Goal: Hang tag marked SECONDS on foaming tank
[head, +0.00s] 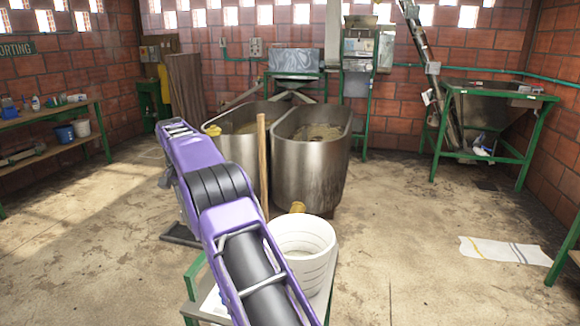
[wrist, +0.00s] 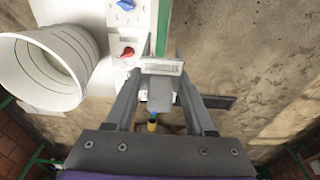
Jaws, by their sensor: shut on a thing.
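In the wrist view my gripper (wrist: 162,80) is shut on a small pale tag (wrist: 162,67) with dark lettering too small to read. A grey piece sits just below the tag between the fingers. In the head view my purple arm hides the gripper and tag. Two rounded steel tanks stand side by side in the middle of the room, a left tank (head: 237,150) and a right tank (head: 308,170). Both hold brownish contents, and I cannot tell which is the foaming tank. A yellow item (head: 212,130) is on the left tank's rim.
A white ribbed bucket (head: 305,240) stands on a green-framed table in front of the tanks; it also shows in the wrist view (wrist: 52,65), beside a white panel (wrist: 127,70) with blue and red knobs. A wooden pole (head: 262,165) stands before the tanks.

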